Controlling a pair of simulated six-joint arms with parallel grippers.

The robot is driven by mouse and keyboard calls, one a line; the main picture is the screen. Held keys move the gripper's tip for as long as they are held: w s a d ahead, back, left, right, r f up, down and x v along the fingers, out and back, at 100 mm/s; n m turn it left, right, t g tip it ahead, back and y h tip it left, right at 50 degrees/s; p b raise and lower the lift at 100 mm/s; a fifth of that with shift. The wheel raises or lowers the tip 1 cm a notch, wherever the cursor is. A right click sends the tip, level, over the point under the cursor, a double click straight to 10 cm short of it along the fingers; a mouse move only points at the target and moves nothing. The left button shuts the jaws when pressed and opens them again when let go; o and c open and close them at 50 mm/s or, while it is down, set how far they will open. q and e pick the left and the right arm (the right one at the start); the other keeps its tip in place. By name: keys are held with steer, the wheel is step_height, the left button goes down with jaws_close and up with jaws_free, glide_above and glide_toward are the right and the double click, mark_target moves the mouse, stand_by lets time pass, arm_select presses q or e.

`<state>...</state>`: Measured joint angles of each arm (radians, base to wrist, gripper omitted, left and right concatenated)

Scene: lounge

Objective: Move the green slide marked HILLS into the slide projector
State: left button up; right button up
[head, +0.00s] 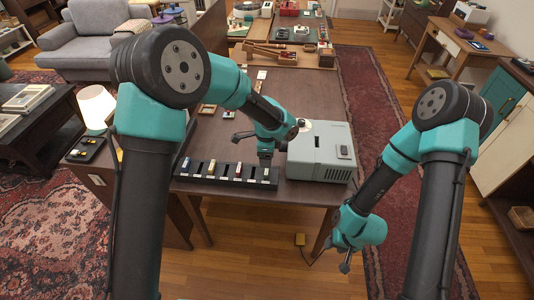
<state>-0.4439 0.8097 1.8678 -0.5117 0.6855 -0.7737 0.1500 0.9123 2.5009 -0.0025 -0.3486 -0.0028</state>
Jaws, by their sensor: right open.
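The grey slide projector (317,163) stands on the dark wooden table, right of a long black slide rack (204,177). The rack holds a few small slides, among them a blue one (186,163), a yellow one (212,168) and a red one (239,170). I cannot make out a green slide or any HILLS marking. My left gripper (265,158) points down over the right end of the rack, just left of the projector; its fingers are too small and dark to read. My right gripper (345,266) is open and empty, below table height in front of the projector.
A lit lamp (97,108) and a black tray (85,150) with small yellow pieces are at the left. Small flat items lie behind the rack. A wooden box (267,54) is further back.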

mark_target(267, 170)
arm_select(q)
steer(key=shift+f, duration=4.25)
steer(key=shift+c, duration=0.5)
steer(key=c, duration=0.6)
steer(key=shift+r, duration=0.1)
steer(key=shift+r, duration=0.1)
steer(key=shift+r, duration=3.3)
